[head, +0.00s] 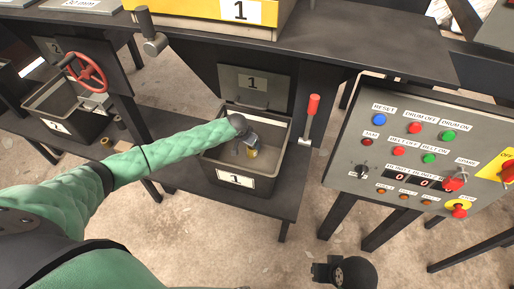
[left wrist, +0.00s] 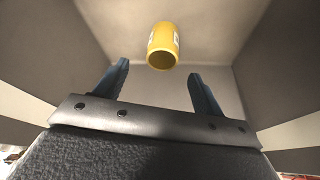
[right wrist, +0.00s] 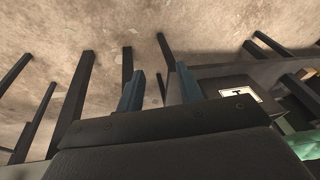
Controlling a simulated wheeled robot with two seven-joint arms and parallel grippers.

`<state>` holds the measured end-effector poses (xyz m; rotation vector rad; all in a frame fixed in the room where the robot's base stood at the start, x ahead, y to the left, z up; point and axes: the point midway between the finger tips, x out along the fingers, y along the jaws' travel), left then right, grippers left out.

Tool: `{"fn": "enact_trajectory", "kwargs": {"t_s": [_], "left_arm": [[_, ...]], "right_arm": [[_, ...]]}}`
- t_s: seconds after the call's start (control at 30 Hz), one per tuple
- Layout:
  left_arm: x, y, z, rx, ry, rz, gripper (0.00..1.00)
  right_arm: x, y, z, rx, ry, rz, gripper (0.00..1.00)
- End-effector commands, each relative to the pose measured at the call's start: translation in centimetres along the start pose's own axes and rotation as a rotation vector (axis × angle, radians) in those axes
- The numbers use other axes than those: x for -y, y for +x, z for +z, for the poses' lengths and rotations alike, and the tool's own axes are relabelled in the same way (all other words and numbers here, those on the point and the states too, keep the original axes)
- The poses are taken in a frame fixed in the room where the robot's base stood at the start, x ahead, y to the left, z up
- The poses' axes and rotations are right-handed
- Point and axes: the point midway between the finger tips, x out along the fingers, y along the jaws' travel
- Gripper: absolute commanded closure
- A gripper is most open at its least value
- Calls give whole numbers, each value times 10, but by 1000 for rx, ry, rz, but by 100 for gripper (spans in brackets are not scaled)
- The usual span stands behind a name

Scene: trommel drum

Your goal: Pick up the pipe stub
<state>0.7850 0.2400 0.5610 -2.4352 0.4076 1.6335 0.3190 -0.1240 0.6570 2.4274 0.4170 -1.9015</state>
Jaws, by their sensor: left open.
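The pipe stub is a short yellow hollow cylinder; in the left wrist view the pipe stub (left wrist: 162,46) lies on the bin floor just beyond my fingertips, its open end facing me. In the head view the pipe stub (head: 252,153) shows partly below my gripper. My left gripper (head: 247,142) reaches down into the bin labelled 1 (head: 236,180). In the left wrist view the left gripper (left wrist: 158,85) is open, with the stub between and ahead of its fingers, apart from them. My right gripper (right wrist: 160,90) is away from the bins over bare floor, its fingers apart and empty.
A red-handled lever (head: 311,115) stands right of the bin. A control panel (head: 420,150) with coloured buttons is further right. A red handwheel (head: 88,75) and bin 2 (head: 65,105) are at the left. The bin's walls surround my left gripper closely.

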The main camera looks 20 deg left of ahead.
Motion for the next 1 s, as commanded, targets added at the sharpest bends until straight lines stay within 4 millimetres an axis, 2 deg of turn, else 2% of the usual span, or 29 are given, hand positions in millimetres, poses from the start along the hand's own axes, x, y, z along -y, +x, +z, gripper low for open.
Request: {"fn": "enact_trajectory", "kwargs": {"t_s": [0.33,0.6,0.93,1.0], "left_arm": [[2,31,-1,1,-2,0,31],[4,65,0,1,-2,0,31],[5,71,1,0,-2,0,31],[5,71,1,0,-2,0,43]], "right_arm": [[-5,-11,2,20,5,13,64],[-10,-22,5,44,12,29,64],[-10,-23,5,46,13,30,64],[-10,-23,5,46,14,29,64]]}}
